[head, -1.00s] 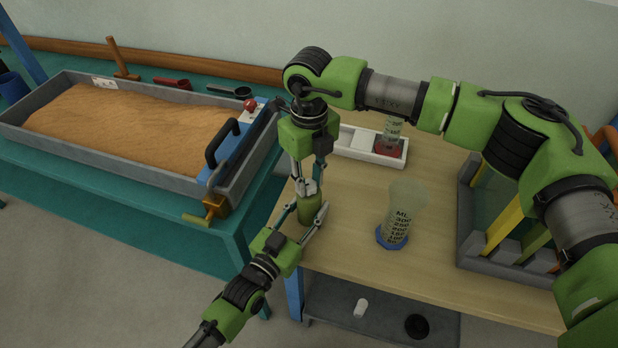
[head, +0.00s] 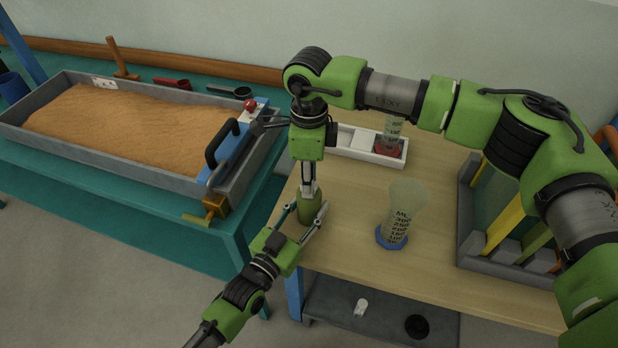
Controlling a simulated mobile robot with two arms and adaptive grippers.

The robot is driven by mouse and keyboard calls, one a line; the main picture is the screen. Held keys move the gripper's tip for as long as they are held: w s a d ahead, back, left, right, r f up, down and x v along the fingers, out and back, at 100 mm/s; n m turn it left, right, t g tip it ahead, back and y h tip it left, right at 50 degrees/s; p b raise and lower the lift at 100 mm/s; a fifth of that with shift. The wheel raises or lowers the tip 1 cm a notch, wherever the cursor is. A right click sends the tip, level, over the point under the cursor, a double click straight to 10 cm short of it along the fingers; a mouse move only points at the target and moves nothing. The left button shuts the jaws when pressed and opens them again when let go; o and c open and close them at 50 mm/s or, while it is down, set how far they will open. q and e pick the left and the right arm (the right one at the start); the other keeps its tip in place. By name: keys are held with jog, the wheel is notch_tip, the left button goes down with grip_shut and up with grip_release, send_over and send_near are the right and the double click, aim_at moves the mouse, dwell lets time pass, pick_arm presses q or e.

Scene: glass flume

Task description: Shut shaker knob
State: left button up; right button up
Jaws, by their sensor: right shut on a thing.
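The olive-green shaker (head: 310,209) stands upright near the left front edge of the wooden table. Its pale knob (head: 308,189) is on top and mostly hidden by fingers. My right gripper (head: 308,184) points straight down from above and is shut on the knob. My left gripper (head: 307,215) reaches in from the lower left, with one finger on each side of the shaker's body. I cannot tell whether both its fingers press on the shaker.
A measuring beaker (head: 397,215) with a blue base stands right of the shaker. A white tray (head: 345,150) lies behind, a grey rack (head: 467,225) at the right. A sand flume (head: 150,172) is left. The wood between shaker and beaker is clear.

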jog(key=shift+d+n, duration=0.1)
jog(key=shift+n, duration=0.3)
jog(key=o, duration=1.1)
notch_tip(320, 180, up, 12)
jog(key=shift+r, duration=0.1)
pick_arm(q)
jog(key=o, duration=1.3)
jog(key=shift+c, duration=0.2)
